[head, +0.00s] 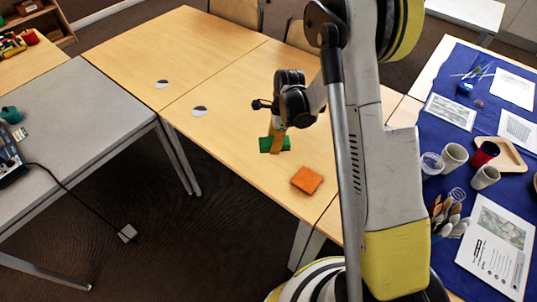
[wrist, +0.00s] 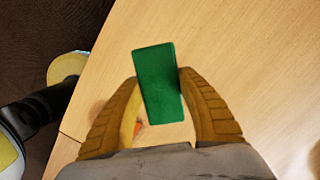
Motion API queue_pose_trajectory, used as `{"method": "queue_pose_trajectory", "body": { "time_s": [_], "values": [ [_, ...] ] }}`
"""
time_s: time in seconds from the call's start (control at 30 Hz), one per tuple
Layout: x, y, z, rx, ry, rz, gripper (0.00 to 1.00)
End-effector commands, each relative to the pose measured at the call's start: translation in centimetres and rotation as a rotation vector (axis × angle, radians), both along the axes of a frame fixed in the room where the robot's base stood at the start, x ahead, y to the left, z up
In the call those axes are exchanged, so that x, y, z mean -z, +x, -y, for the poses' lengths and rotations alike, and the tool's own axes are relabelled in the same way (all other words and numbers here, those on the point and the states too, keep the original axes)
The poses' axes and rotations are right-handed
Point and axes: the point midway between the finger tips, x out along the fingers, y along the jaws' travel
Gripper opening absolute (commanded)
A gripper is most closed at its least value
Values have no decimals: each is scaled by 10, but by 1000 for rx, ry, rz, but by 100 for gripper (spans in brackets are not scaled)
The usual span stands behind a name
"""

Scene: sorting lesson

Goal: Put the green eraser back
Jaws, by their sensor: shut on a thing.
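The green eraser (head: 275,144) is a small rectangular block, seen over the wooden table in the head view. It also shows in the wrist view (wrist: 158,82), tilted slightly between the two yellow-brown fingers. My gripper (head: 277,138) is shut on it, and the wrist view shows a finger on each side of the block (wrist: 160,95). From these views I cannot tell how high the eraser is above the tabletop.
An orange block (head: 306,180) lies on the wooden table (head: 215,75), right of and nearer than the eraser. Two round discs (head: 199,110) sit toward the table's left side. A blue-covered table (head: 440,110) at right holds cups, brushes and papers. A grey table (head: 85,105) stands at left.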

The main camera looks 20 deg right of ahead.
Motion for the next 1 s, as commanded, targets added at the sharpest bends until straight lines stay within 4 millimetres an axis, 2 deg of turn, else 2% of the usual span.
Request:
{"method": "queue_pose_trajectory", "body": {
  "time_s": [0.13,0.27,0.5,0.87,0.9,0.97,1.0],
  "values": [
    [10,5,-15,-1,0,0,7],
    [17,6,-17,0,0,0,7],
    [52,6,-17,0,0,0,7],
    [54,5,-17,-1,0,0,7],
    [55,5,-17,-1,0,0,48],
    [53,5,-17,-1,0,0,65],
    [53,5,-17,-1,0,0,65]
  ]
}}
